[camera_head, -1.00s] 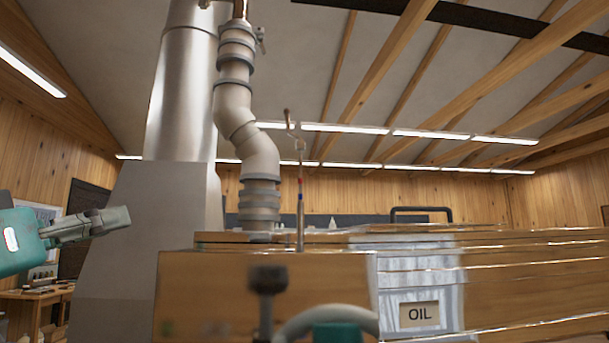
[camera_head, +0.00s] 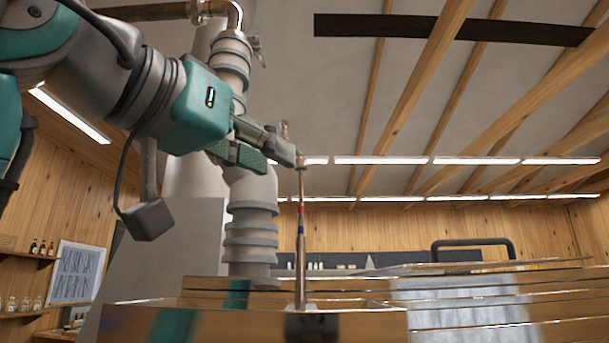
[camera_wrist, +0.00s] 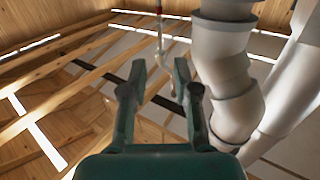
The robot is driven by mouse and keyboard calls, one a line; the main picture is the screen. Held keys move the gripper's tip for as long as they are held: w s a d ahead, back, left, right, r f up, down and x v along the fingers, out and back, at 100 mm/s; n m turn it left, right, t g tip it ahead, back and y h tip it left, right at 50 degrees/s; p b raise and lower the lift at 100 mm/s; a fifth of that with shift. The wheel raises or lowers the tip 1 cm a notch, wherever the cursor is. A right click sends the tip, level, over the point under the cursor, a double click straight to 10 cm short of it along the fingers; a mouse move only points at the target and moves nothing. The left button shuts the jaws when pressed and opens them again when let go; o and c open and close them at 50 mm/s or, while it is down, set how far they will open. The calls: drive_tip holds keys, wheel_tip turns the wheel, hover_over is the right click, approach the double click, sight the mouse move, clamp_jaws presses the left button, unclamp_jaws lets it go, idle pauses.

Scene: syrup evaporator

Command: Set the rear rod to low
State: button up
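One thin upright metal rod (camera_head: 301,240) with red and blue bands shows in the head view, rising from the wooden-looking top of the evaporator. Its upper end bends into a small crook beside my gripper (camera_head: 280,158). I cannot tell whether this is the rear rod, and no low mark is readable. My gripper reaches in from the left, its fingertips close to the rod's upper part. In the wrist view my gripper (camera_wrist: 159,78) has its two fingers apart. A thin rod (camera_wrist: 160,40) shows beyond and between the fingertips; I see no grip on it.
A segmented grey pipe (camera_head: 250,225) stands just left of the rod, behind my gripper; it is close on the right in the wrist view (camera_wrist: 230,75). A dark curved handle (camera_head: 470,243) lies to the right. The space right of the upper rod is open.

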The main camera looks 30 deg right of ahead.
sight(301, 169)
drive_tip(key=x, duration=0.7)
drive_tip(key=shift+w+d, duration=0.1)
drive_tip(key=shift+d, duration=0.05)
clamp_jaws()
